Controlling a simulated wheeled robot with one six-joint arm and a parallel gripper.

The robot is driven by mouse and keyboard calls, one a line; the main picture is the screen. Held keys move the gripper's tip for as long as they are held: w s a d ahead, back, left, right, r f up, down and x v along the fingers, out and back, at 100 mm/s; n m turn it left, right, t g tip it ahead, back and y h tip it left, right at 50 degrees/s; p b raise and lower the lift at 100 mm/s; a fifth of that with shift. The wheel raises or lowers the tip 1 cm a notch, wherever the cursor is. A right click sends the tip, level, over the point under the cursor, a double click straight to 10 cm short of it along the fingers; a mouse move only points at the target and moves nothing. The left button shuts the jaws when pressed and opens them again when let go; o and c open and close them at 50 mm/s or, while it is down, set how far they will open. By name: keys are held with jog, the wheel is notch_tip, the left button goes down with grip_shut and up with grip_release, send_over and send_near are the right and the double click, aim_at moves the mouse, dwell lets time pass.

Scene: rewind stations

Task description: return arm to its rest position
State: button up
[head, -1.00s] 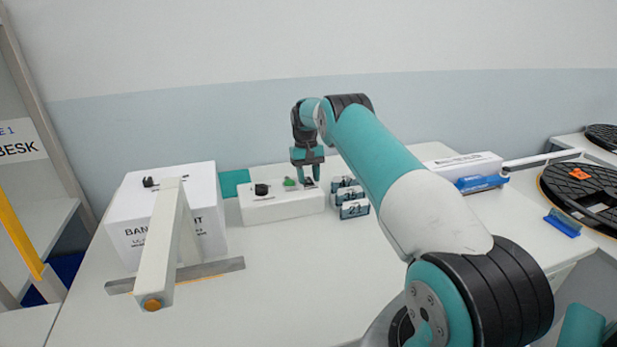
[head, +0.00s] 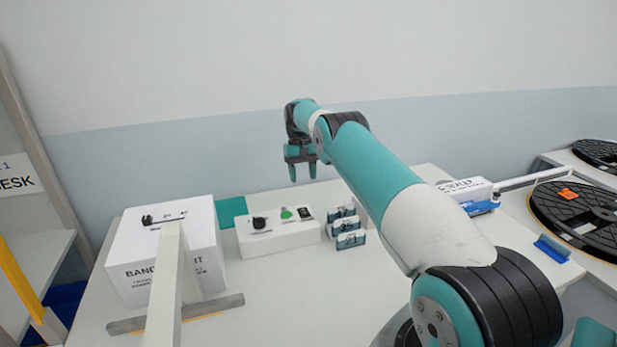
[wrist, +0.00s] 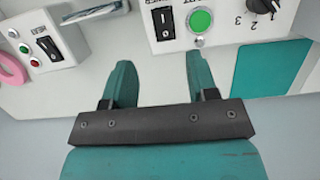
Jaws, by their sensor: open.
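My gripper (head: 302,172) is open and empty in the head view, raised above and behind the white control box (head: 278,239). In the wrist view its two teal fingers (wrist: 158,82) are spread apart with nothing between them. My teal and white arm reaches from the lower right toward the back of the table. The control box also shows in the wrist view (wrist: 225,30), with a green button (wrist: 200,20), a black rocker switch (wrist: 162,22) and a black rotary knob (wrist: 262,5). The fingertips are apart from it.
A large white box (head: 128,270) with a lever arm stands at the left. Small numbered blocks (head: 345,228) sit right of the control box. A teal mat (head: 231,211) lies behind. Black reels (head: 585,215) are at the right. The table's front middle (head: 300,300) is clear.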

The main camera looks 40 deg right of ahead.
jog(key=shift+w+r+p, duration=0.2)
jog(key=shift+r+p, duration=0.1)
jog(key=shift+r, duration=0.3)
jog(key=a+r+n+t, duration=0.1)
jog(key=a+r+n, duration=0.2)
jog(key=a+r, duration=0.9)
jog(key=s+a+r+n+t, duration=0.1)
jog(key=s+a+r+n, duration=0.2)
jog(key=a, duration=0.4)
jog(key=s+a+r+n, duration=0.1)
jog(key=s+a+r, duration=0.2)
jog(key=s+a, duration=0.3)
jog(key=s+a+n+y, duration=0.1)
jog(key=s+a, duration=0.3)
jog(key=s, duration=0.6)
jog(key=s+a+n+y, duration=0.1)
jog(key=s+a, duration=0.4)
jog(key=s, duration=0.5)
jog(key=s+a+n+y+b, duration=0.1)
jog(key=s+a, duration=0.3)
jog(key=s, duration=0.6)
jog(key=shift+s+a+n+t, duration=0.15)
jog(key=shift+a+n+t, duration=0.25)
jog(key=shift+n, duration=0.4)
